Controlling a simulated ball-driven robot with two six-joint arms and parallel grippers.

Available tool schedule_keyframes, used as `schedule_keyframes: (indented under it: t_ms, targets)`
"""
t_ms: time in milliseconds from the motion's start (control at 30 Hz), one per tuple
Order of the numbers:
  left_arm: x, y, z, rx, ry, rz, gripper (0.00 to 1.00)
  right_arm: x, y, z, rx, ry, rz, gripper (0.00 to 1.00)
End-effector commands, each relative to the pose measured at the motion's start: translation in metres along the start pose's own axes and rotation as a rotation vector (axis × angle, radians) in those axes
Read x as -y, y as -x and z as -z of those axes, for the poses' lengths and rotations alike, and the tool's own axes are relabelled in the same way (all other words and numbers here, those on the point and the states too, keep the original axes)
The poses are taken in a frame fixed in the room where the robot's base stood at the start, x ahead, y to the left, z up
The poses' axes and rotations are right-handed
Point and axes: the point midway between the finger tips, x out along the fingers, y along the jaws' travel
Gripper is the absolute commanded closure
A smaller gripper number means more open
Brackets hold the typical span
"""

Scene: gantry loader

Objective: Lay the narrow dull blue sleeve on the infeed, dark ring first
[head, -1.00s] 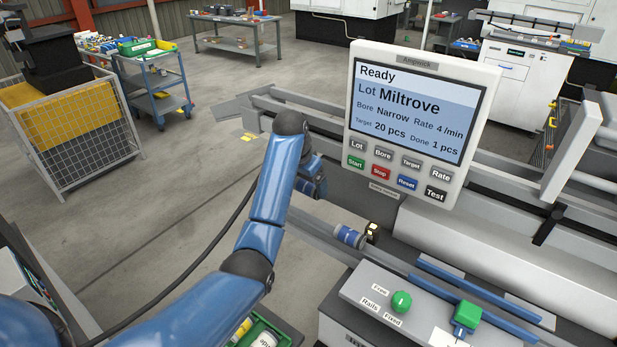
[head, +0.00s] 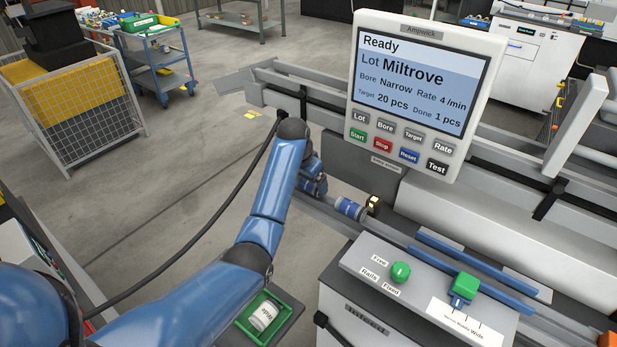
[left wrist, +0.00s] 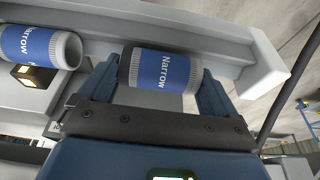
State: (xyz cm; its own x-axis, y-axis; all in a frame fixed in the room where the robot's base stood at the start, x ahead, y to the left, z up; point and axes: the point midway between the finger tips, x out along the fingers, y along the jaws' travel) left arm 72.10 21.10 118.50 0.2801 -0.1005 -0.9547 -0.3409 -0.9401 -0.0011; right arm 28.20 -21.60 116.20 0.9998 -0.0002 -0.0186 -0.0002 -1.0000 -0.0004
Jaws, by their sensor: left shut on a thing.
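My left gripper (left wrist: 153,85) is shut on a narrow dull blue sleeve (left wrist: 165,70), labelled "Narrow", in the left wrist view. Its dark ring is at the left end, facing another blue "Narrow" sleeve (left wrist: 38,46); its pale ring is at the right. A gap separates the two sleeves. The held sleeve is over the infeed rail (left wrist: 225,50); I cannot tell whether it touches. In the head view, my left gripper (head: 318,184) is at the infeed (head: 318,205), left of the lying sleeve (head: 348,208); the held sleeve is mostly hidden. My right gripper is not in view.
A small yellow-lit block (head: 373,202) stands beside the lying sleeve. The control panel (head: 425,90) reads Ready, Bore Narrow. A rail box (head: 420,285) with green knobs is in front. A green tray (head: 286,312) at the bottom holds a pale "Wide" sleeve (head: 264,315).

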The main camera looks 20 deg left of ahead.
Motion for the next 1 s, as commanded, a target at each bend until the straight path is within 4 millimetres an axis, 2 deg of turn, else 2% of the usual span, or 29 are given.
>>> schedule_keyframes:
  t_ms: [433, 467, 500, 767, 1000]
  targets:
    - [0.000, -0.004, -0.001, -0.001, 0.000, 0.000, 0.51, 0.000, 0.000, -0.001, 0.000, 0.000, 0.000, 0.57]
    - [0.000, -0.004, -0.001, -0.001, 0.000, 0.000, 0.07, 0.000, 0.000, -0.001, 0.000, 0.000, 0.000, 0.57]
    - [0.000, -0.004, -0.001, -0.001, 0.000, 0.000, 0.01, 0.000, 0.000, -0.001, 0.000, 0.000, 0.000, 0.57]
    - [0.000, -0.004, -0.001, 0.001, 0.000, 0.000, 0.00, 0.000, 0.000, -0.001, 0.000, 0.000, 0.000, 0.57]
    - [-0.001, 0.016, 0.009, -0.002, -0.001, 0.000, 0.00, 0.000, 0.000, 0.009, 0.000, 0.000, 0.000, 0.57]
